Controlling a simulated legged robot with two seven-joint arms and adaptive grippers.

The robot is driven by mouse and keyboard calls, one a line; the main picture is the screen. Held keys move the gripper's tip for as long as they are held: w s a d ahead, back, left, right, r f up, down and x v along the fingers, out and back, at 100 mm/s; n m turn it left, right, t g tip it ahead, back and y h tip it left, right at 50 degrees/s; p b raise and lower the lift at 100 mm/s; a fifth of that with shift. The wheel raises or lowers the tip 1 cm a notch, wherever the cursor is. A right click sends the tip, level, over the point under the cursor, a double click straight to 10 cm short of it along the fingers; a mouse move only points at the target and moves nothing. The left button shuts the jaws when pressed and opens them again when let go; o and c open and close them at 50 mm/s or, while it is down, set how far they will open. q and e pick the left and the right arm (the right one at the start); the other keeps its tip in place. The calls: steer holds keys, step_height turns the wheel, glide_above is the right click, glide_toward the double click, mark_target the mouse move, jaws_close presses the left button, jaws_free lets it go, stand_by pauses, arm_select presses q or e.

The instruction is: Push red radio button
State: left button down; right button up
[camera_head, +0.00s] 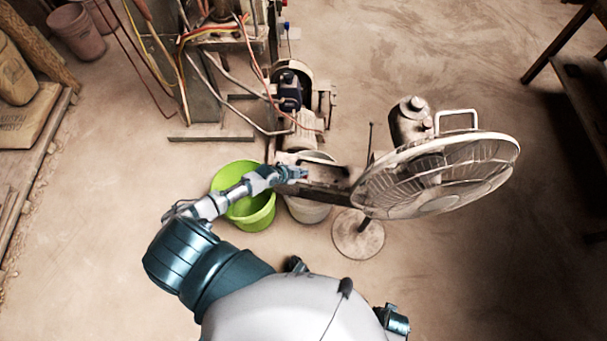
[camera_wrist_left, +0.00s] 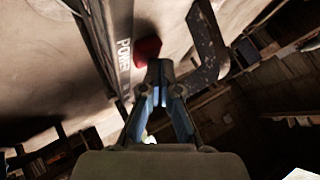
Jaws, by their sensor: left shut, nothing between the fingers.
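The red button (camera_wrist_left: 147,50) shows in the left wrist view, beside a dark strip (camera_wrist_left: 122,40) with light lettering that seems to read "POWER". My left gripper (camera_wrist_left: 167,78) is shut and empty, with its tips just below the button in that view. I cannot tell whether they touch it. In the head view, my left gripper (camera_head: 299,173) reaches in from the left to the near end of a dark box-like unit (camera_head: 328,173). The button cannot be made out clearly there. My right gripper is not in view.
A round fan (camera_head: 440,175) stands right of the unit. A green bucket (camera_head: 251,215) is under my left forearm, with a pale bucket (camera_head: 307,211) beside it. Machinery with hanging cables (camera_head: 215,60) is behind. The floor at right is open.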

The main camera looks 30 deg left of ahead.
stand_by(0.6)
arm_select(q)
steer(key=shift+f+b, duration=0.4)
steer(key=shift+f, duration=0.05)
steer(key=shift+r, duration=0.1)
steer(key=shift+s+r+p, duration=0.1)
steer(key=shift+r+p, duration=0.25)
step_height(320, 180, up, 6)
steer(key=p, duration=0.5)
steer(key=shift+r, duration=0.15)
stand_by(0.4)
